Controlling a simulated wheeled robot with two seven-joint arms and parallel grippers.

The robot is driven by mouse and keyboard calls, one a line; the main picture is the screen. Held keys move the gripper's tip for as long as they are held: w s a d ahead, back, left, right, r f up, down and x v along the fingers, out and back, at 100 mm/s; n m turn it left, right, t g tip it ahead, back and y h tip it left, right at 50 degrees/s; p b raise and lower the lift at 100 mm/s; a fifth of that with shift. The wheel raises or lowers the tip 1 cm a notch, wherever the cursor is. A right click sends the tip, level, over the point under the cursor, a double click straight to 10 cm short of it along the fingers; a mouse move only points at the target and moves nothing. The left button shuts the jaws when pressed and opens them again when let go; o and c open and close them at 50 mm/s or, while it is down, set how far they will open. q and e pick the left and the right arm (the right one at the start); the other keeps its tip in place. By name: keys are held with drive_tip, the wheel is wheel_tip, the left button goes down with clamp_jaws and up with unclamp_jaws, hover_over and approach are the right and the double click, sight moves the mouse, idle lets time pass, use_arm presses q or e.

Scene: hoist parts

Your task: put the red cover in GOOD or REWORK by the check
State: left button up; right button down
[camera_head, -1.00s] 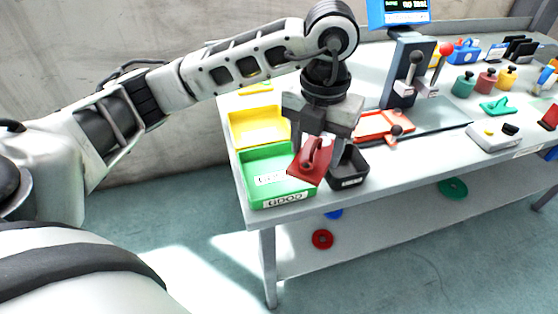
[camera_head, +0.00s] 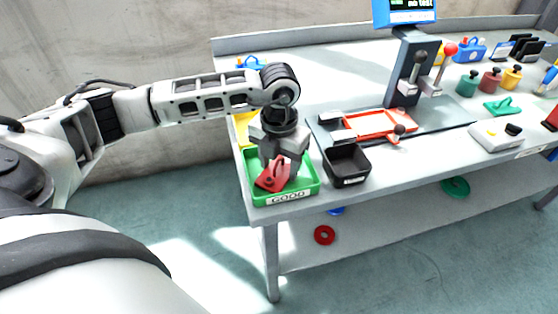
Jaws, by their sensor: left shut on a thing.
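The red cover (camera_head: 272,176) is held tilted in my left gripper (camera_head: 279,160), whose jaws are shut on it. The cover is over or inside the green tray labelled GOOD (camera_head: 290,198) at the table's near left corner; whether it touches the tray floor I cannot tell. Behind the green tray, a yellow tray (camera_head: 242,128) shows only in part, mostly hidden by my left arm and gripper. The check station's screen (camera_head: 409,11) shows text that is cut off at the top. My right gripper is not in view.
A black bin (camera_head: 347,165) stands right of the green tray. Behind it is a red-orange frame (camera_head: 380,124) on a dark plate, below a post with levers. Weights, a white box (camera_head: 495,134) and other parts fill the table's right side.

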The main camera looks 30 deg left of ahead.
use_arm(q)
drive_tip(key=shift+f, duration=0.2)
drive_tip(key=o, duration=1.2)
drive_tip(key=shift+c, duration=0.2)
drive_tip(key=shift+r, duration=0.15)
drive_tip(key=shift+r, duration=0.3)
wheel_tip(320, 180, up, 12)
drive_tip(key=shift+f+b, duration=0.2)
drive_tip(key=shift+b, duration=0.1)
